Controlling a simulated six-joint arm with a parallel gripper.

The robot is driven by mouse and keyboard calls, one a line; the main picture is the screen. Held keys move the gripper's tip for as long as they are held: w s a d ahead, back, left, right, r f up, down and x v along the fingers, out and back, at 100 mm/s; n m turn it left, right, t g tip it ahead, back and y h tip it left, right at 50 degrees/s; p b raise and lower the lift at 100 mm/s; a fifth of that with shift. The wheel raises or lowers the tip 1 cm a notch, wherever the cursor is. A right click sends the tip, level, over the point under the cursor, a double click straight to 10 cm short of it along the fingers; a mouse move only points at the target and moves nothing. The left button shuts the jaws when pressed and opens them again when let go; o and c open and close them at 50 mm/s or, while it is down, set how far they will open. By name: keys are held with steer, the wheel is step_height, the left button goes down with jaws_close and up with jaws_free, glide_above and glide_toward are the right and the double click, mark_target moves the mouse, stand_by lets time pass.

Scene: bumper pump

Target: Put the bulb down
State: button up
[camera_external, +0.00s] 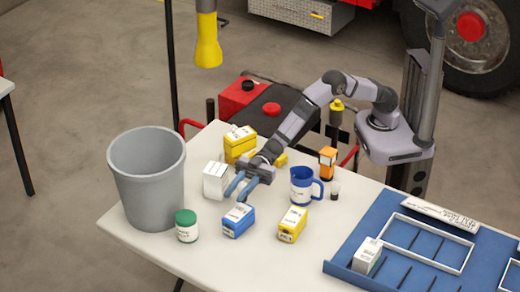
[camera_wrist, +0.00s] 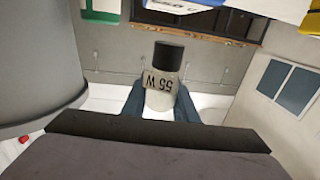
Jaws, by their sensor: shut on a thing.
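In the external view my gripper (camera_external: 240,187) is over the white table (camera_external: 165,255), between the white box (camera_external: 216,180) and the blue box (camera_external: 238,221). I cannot make out the held bulb there, and I cannot tell its height above the table.
A grey bin (camera_external: 150,190) stands at the left, with a green-lidded jar (camera_external: 187,226) beside it. Yellow boxes (camera_external: 240,143) (camera_external: 292,225), a blue mug (camera_external: 302,186) and an orange item (camera_external: 327,162) stand around. A blue tray (camera_external: 345,265) lies at the right. Table front is partly clear.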

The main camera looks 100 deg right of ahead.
steer(key=shift+f, duration=1.55)
steer(key=shift+f, duration=0.2)
steer(key=o, duration=1.1)
steer(key=shift+c, duration=0.2)
steer(key=shift+r, duration=0.2)
steer(key=b+v, duration=0.1)
steer(key=v, duration=1.1)
